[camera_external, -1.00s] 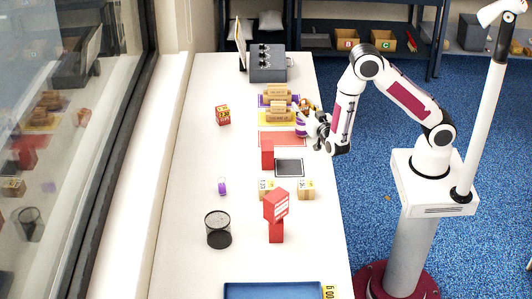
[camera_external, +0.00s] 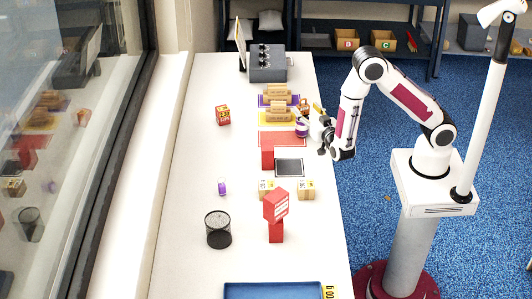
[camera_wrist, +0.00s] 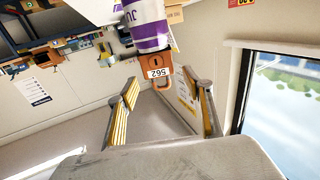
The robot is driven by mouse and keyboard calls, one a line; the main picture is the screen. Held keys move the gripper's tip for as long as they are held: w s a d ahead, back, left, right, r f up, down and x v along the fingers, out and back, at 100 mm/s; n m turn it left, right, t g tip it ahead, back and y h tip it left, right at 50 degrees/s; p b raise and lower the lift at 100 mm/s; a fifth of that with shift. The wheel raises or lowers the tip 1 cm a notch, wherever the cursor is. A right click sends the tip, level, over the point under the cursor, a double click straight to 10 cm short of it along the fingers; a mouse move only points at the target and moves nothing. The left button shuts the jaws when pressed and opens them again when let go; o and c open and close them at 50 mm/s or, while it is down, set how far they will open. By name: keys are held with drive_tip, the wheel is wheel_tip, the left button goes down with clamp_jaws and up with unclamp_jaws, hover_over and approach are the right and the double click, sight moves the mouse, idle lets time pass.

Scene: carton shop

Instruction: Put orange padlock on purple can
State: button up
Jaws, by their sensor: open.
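The purple and white can (camera_external: 301,131) stands near the table's right edge, beside the yellow mat. The orange padlock (camera_external: 304,105) sits on top of it. In the wrist view, which looks upside down, the can (camera_wrist: 147,22) is at the top and the orange padlock (camera_wrist: 159,72), marked 562, rests against its end, with its shackle pointing away from the can. My gripper (camera_external: 319,115) is just right of the can. In the wrist view my gripper (camera_wrist: 165,92) shows its two yellow-padded fingers wide apart, empty, with the padlock beyond their tips.
A purple padlock (camera_external: 222,187) lies on the left of the table. Nearby are a black mesh bin (camera_external: 218,230), a red sign stand (camera_external: 277,208), a red block (camera_external: 267,154) and a dark pad (camera_external: 289,167). Wooden pieces (camera_external: 278,112) lie left of the can.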

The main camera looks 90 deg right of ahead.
drive_tip(key=v, duration=0.8)
drive_tip(key=shift+a, duration=0.25)
drive_tip(key=shift+s, duration=0.15)
idle(0.5)
